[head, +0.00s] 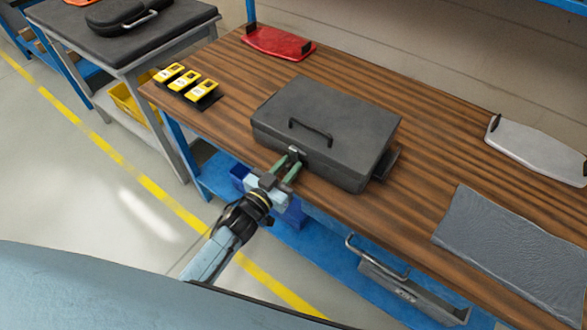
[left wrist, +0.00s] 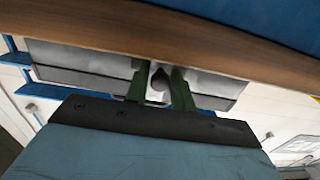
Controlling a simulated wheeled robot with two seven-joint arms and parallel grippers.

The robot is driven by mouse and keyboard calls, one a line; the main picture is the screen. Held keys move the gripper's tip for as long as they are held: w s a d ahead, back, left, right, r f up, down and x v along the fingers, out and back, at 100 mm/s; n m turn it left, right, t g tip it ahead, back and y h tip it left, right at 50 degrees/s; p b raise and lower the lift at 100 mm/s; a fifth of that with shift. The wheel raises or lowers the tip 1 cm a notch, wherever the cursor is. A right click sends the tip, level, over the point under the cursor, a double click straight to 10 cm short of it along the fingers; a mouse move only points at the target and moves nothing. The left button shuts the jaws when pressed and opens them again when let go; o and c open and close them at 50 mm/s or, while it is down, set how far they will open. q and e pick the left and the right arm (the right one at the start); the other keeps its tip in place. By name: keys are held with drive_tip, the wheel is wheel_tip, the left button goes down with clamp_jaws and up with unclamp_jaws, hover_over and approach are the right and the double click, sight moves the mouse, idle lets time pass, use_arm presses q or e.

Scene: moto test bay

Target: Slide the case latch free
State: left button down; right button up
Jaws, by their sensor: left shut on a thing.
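The dark grey case (head: 325,120) lies closed on the wooden workbench, with a black handle (head: 311,131) on its lid. A small metallic latch (head: 296,151) sits on its front face. My left gripper (head: 290,164), with green fingers, reaches in from the front and is shut on the latch. In the left wrist view the two green fingers (left wrist: 158,88) stand on either side of the small grey latch (left wrist: 157,76). The fingers partly hide the latch. My right gripper is not in view.
The wooden bench (head: 225,75) carries yellow devices (head: 186,82) on the left, a red panel (head: 280,42) at the back, a pale panel (head: 538,150) and a grey mat (head: 505,245) on the right. A drawer with a handle (head: 410,290) is below the bench.

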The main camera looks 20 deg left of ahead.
use_arm(q)
drive_tip(key=shift+w+a, duration=0.25)
drive_tip(key=shift+a, duration=0.6)
drive_tip(key=c, duration=1.4)
unclamp_jaws()
drive_tip(key=shift+s, duration=0.1)
drive_tip(key=p+v, duration=0.1)
drive_tip(key=v, duration=1.2)
drive_tip(key=shift+s+a, duration=0.1)
